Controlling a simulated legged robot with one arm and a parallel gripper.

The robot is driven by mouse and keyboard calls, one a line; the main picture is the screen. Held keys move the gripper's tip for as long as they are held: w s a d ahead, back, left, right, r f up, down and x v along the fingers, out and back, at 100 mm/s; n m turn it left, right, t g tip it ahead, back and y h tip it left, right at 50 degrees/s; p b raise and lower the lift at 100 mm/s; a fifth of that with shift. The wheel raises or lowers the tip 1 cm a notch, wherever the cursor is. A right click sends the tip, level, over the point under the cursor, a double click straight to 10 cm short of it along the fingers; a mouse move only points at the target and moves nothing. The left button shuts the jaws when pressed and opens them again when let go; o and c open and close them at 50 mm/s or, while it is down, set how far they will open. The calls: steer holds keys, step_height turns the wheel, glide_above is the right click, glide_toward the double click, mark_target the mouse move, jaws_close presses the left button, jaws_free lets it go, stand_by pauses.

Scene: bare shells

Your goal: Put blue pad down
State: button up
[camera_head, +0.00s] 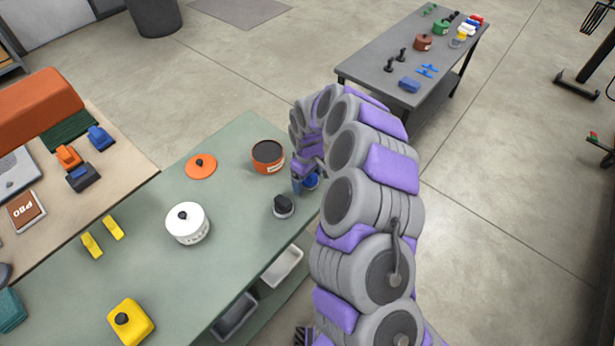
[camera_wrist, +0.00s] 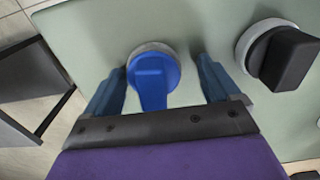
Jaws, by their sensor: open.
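The blue pad (camera_wrist: 153,80) has a round blue top with a raised grip and a grey rim. It rests on the green table (camera_wrist: 190,20) near its right edge. My gripper (camera_wrist: 160,88) is open, with one blue finger on each side of the pad; gaps show between the fingers and the pad. In the head view the pad (camera_head: 311,181) shows only in part beside my gripper (camera_head: 304,184), and my arm hides the area behind it.
A black-knobbed grey pad (camera_head: 284,205) stands close by. An orange pot (camera_head: 268,157), an orange lid (camera_head: 201,166) and a white pot (camera_head: 187,223) share the green table. A grey table (camera_head: 375,70) with small items stands beyond. Open floor lies between the tables.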

steer(key=shift+f, duration=0.15)
step_height(320, 180, up, 18)
steer(key=w+p, duration=0.1)
steer(key=p, duration=0.2)
steer(key=shift+d+f, duration=0.25)
steer(key=s+d+r+m, duration=0.2)
steer(key=s+d+r, duration=0.3)
steer(key=s, duration=0.4)
steer(key=s+d+r+m, duration=0.1)
steer(key=s+d+r, duration=0.1)
steer(key=s+r, duration=0.6)
steer(key=s+d+m+g, duration=0.1)
steer(key=s+d+m, duration=0.2)
steer(key=s, duration=0.9)
steer(key=s+d+f+m, duration=0.1)
steer(key=s+d+m, duration=0.3)
steer(key=s, duration=0.8)
steer(key=shift+d+g, duration=0.4)
steer(key=shift+d, duration=0.8)
